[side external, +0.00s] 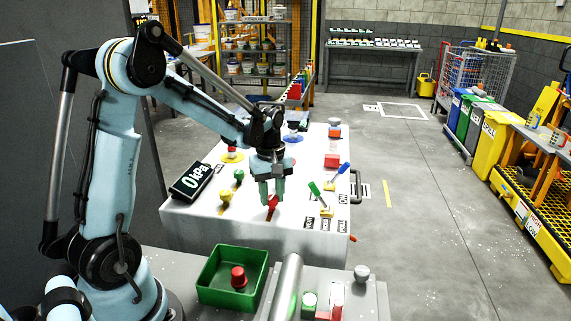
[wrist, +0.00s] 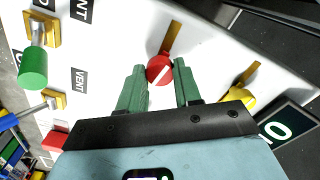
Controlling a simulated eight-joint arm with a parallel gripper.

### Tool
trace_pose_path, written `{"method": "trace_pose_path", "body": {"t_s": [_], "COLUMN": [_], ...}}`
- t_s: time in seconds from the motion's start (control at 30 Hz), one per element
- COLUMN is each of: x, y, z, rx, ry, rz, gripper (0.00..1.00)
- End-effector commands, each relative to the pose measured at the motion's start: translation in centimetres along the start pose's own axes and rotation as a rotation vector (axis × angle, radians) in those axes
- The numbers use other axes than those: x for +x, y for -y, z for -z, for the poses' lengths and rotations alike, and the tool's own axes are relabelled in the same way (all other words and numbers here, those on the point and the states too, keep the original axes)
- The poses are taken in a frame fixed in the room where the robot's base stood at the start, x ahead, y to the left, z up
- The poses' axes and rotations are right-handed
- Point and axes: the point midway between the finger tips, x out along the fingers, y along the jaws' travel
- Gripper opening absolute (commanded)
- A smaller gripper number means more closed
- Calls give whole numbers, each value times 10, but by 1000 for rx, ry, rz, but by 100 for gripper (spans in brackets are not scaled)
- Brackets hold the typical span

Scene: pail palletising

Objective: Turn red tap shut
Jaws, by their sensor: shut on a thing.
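The red tap (side external: 272,203) stands on the white panel (side external: 200,222), below my gripper (side external: 272,197). In the wrist view the red tap (wrist: 160,69) has a round red knob, with a brown strip running from it away from the gripper. My gripper's green fingers (wrist: 159,76) lie on either side of the knob, shut on it. The side view hides part of the knob behind the fingers.
A yellow tap (side external: 225,196) and a green one (side external: 239,175) stand left of the red tap. Green (side external: 314,188) and blue (side external: 343,168) levers stand right. A display (side external: 191,181) reads 0 kPa. A green tray (side external: 212,290) is in front.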

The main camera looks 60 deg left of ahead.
Motion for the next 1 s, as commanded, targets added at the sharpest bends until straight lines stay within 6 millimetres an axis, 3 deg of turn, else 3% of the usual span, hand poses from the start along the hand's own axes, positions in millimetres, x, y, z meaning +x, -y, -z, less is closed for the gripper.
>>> {"method": "trace_pose_path", "body": {"t_s": [1.0], "x": [0], "y": [0], "z": [0], "rx": [957], "ry": [2], "rz": [1], "gripper": [3]}}
